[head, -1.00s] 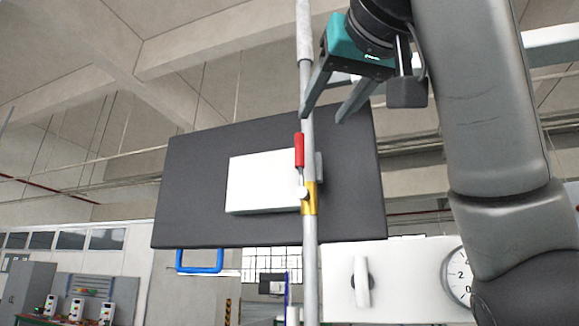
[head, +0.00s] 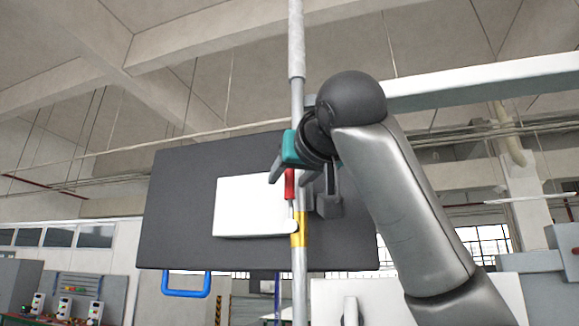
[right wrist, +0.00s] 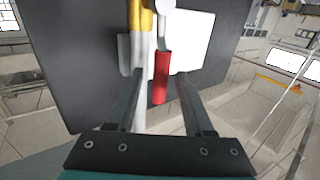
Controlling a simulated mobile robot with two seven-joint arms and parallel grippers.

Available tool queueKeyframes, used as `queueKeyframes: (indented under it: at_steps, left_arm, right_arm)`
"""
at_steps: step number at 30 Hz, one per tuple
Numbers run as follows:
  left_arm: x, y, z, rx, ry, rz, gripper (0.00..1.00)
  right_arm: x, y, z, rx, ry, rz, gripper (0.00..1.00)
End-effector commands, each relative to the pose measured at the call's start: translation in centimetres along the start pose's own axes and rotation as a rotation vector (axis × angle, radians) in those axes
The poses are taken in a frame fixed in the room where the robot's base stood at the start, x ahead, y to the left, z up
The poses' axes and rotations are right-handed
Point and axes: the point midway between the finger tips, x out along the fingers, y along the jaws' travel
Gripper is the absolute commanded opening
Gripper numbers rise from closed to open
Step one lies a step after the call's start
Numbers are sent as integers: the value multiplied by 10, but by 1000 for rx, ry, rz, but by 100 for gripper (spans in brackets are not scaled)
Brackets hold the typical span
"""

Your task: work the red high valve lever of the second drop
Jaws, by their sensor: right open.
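The red valve lever (head: 290,186) points up from the yellow valve body (head: 300,230) on a grey vertical pipe (head: 298,110). In the right wrist view the red lever (right wrist: 161,77) lies between the two fingers of my right gripper (right wrist: 158,84). The fingers are apart, with visible gaps on both sides of the lever. In the head view my right gripper (head: 289,180) is at the lever's upper part, reaching down from above, and partly hides it. My left gripper is not in view.
A dark panel (head: 180,200) with a white box (head: 245,207) stands behind the pipe. A blue handle (head: 186,286) hangs below the panel. A white board (head: 330,295) is below right. The pipe itself runs close beside the right gripper's fingers.

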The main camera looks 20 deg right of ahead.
Motion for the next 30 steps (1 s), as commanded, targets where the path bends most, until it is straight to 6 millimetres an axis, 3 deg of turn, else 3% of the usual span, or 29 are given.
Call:
queueKeyframes:
  at_steps: [12,25,30]
  left_arm:
    - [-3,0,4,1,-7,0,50]
    - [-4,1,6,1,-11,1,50]
    - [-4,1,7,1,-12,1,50]
  right_arm:
    - [8,0,0,0,1,0,51]
    - [8,0,0,0,1,0,3]
    - [8,0,0,0,1,0,0]
